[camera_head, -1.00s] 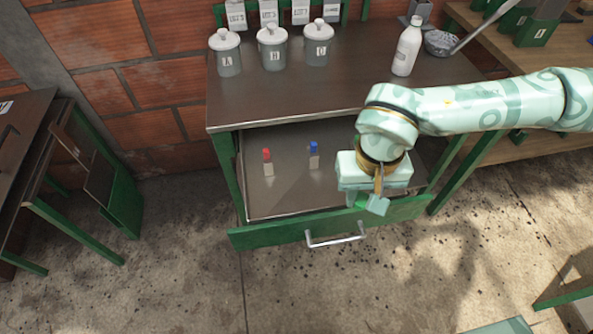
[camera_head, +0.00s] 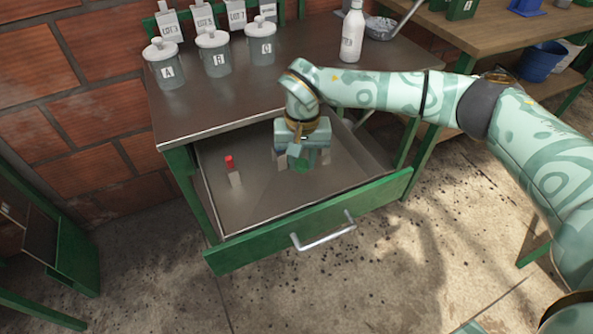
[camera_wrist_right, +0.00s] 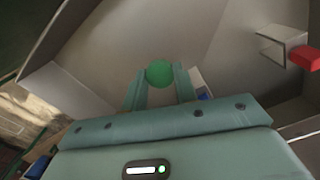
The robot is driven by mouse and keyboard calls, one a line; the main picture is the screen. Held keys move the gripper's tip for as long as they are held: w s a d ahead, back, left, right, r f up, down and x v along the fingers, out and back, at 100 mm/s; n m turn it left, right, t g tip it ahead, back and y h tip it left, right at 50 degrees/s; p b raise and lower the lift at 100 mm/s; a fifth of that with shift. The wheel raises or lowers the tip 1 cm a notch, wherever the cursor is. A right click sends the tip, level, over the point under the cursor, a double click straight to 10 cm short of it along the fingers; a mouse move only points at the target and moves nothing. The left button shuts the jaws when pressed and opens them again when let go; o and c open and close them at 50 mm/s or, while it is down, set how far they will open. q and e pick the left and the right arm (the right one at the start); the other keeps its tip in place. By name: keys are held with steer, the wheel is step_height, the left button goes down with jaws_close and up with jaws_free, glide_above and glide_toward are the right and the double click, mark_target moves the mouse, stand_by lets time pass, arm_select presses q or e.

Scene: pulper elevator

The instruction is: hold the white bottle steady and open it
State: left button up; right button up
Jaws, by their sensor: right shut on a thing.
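The white bottle (camera_head: 352,36) stands upright at the back right of the table top, and no gripper touches it. My right gripper (camera_head: 298,160) is inside the open drawer, pointing down. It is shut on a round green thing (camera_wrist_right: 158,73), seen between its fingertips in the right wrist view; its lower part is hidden. A small red-capped container (camera_head: 234,172) stands in the drawer left of the gripper. My left gripper is not in view.
The green drawer front (camera_head: 310,222) with its metal handle is pulled out. Several lidded jars (camera_head: 214,55) stand on the table's left side. A bowl (camera_head: 380,27) sits right of the bottle. The table's middle is clear.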

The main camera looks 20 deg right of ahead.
mark_target(300, 160)
steer(key=shift+w+f, duration=0.25)
steer(key=shift+f, duration=0.1)
steer(key=shift+w+f, duration=0.2)
step_height(300, 160, down, 3)
steer(key=shift+w+d+r+b, duration=0.1)
steer(key=shift+w+b, duration=0.05)
steer(key=shift+b, duration=0.75)
steer(key=shift+f, duration=0.4)
steer(key=shift+r, duration=0.2)
steer(key=shift+f, duration=0.15)
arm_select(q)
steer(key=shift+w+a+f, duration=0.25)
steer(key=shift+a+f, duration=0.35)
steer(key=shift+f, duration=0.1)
arm_select(e)
steer(key=o, duration=1.1)
